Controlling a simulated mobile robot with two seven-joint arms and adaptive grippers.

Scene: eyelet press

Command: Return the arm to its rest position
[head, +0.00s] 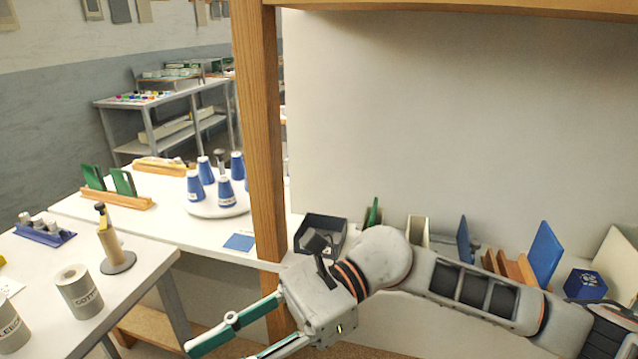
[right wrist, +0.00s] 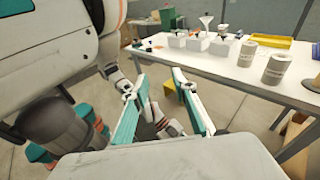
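My right arm (head: 480,290) comes in from the right in the head view and stretches left, in front of the table by the wooden post. Its gripper (head: 222,350) is at the bottom of that view, with two teal fingers spread apart and nothing seen between them. One fingertip is cut off by the frame's lower edge. In the right wrist view the same gripper (right wrist: 160,76) is open and empty over the floor.
A wooden post (head: 260,130) stands just behind my right gripper. A black bin (head: 320,232) and a blue box (head: 584,285) sit close behind the arm. Grey canisters (head: 78,291) stand on the left table. Blue cones (head: 227,192) stand on a white round stand (head: 215,208).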

